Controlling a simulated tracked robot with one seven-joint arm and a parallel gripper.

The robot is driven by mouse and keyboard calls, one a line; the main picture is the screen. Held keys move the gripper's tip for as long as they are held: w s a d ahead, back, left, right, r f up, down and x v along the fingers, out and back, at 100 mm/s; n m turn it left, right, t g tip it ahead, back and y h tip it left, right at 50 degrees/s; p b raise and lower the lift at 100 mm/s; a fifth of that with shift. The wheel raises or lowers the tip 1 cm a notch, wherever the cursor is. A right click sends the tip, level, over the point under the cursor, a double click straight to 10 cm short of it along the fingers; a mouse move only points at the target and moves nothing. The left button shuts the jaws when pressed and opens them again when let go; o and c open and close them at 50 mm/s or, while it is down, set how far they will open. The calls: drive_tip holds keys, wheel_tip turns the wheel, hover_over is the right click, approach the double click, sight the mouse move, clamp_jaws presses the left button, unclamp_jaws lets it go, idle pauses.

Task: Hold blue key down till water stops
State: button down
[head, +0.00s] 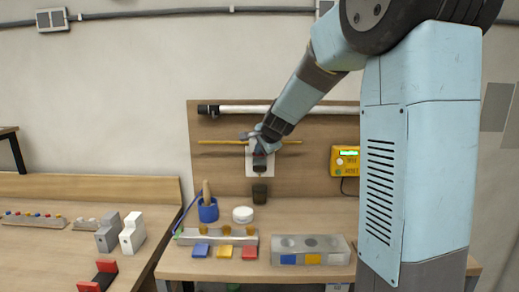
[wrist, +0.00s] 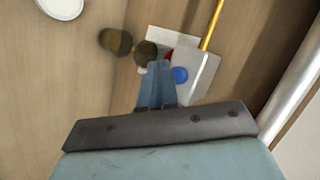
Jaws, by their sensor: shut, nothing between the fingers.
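I cannot tell whether the fingertips touch anything. In the head view my gripper (head: 262,148) is in front of the white wall plate (head: 250,169) and hides much of it, the blue key included. A dark cup (head: 260,193) is below the plate. No water stream can be made out.
A yellow box with a green display (head: 345,160) is on the board to the right. A yellow rod (head: 210,142) and a pale pipe (head: 245,109) run across the board. Below stand a blue pot (head: 208,211), a white round item (head: 243,214) and grey blocks.

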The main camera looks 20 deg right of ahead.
drive_tip(key=shift+w, duration=0.15)
idle(0.5)
drive_tip(key=shift+w+d+r, duration=0.1)
drive_tip(key=shift+w, duration=0.15)
drive_tip(key=shift+w+d, duration=0.1)
drive_tip(key=shift+w, duration=0.25)
idle(0.9)
drive_tip(key=shift+s, duration=0.1)
drive_tip(key=shift+s+a, duration=0.2)
drive_tip(key=shift+s, duration=0.45)
drive_tip(key=shift+s+a, duration=0.2)
drive_tip(key=shift+s, duration=0.6)
drive_tip(key=shift+s+a, duration=0.25)
drive_tip(key=shift+s, duration=0.6)
drive_tip(key=shift+s+a, duration=0.2)
drive_tip(key=shift+s, duration=0.6)
